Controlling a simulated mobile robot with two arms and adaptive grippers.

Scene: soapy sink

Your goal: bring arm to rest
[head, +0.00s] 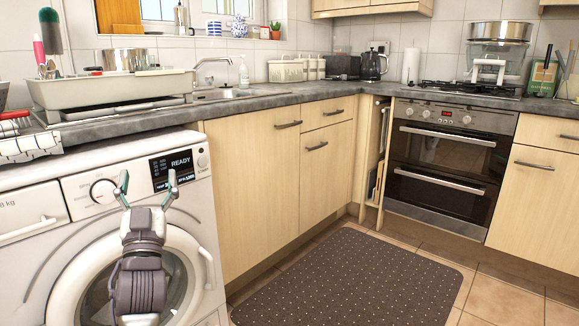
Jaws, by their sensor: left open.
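My left gripper (147,188) is in front of the white washing machine (235,290), near its control panel. Its two fingers point up and stand apart, with nothing between them. The gripper covers part of the machine's round door. My right gripper is not in the head view. The sink (222,93) is set into the grey worktop, under a curved tap (208,64). The inside of the sink is hardly visible from here.
A cream dish rack (110,90) stands on the worktop at the left. A dark dotted mat (350,283) lies on the tiled floor. The oven (450,150) and cupboards line the back. The floor around the mat is clear.

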